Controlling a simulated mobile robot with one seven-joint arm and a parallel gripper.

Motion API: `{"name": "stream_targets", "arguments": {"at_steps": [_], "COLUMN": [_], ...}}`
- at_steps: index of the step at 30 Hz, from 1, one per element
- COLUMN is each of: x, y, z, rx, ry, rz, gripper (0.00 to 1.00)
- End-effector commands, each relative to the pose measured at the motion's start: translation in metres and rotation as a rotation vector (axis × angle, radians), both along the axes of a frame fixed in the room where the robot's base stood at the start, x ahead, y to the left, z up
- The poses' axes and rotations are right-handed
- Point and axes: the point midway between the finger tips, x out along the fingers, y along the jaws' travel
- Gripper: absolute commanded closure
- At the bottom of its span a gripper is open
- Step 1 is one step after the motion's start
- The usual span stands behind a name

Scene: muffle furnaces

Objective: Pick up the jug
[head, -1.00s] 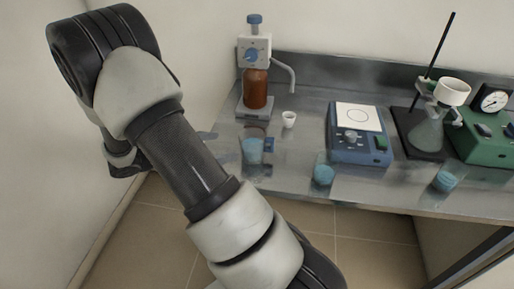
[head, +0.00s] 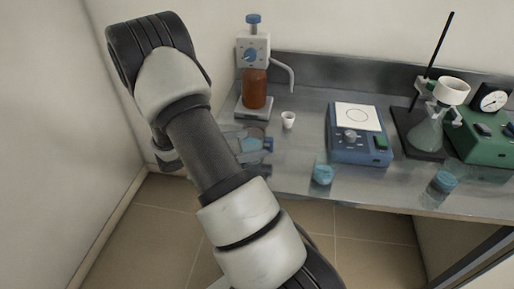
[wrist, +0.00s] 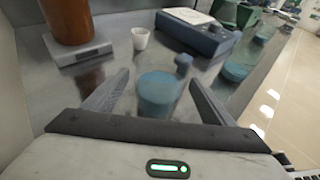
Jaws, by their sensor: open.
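My gripper (wrist: 158,79) is open, with one finger on each side of a blue, round vessel that appears to be the jug (wrist: 158,95). The vessel stands upright on the steel bench between the fingers, with visible gaps beside it. A small blue piece (wrist: 183,64) shows at its far right; I cannot tell whether it is joined on. In the head view the jug (head: 254,137) is partly covered by my gripper, which reaches in from the left beside my forearm. Its lower part is hidden there.
Behind stand a bottle-top dispenser with a brown bottle (head: 255,88) and a small white cup (head: 288,119). To the right are a blue hotplate (head: 358,150), two blue-filled vessels (head: 322,175) (head: 445,181), a stand with flask (head: 427,133) and a green gauge unit (head: 485,145).

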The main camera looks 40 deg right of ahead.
Motion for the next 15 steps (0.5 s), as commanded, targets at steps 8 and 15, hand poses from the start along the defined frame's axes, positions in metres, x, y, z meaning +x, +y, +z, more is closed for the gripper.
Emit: {"name": "stream_targets", "arguments": {"at_steps": [8,15], "x": [0.0,0.0], "y": [0.0003,0.0004], "z": [0.0002,0.0003], "rx": [0.0,0.0], "ry": [0.0,0.0], "rz": [0.0,0.0], "gripper": [0.47,0.87]}}
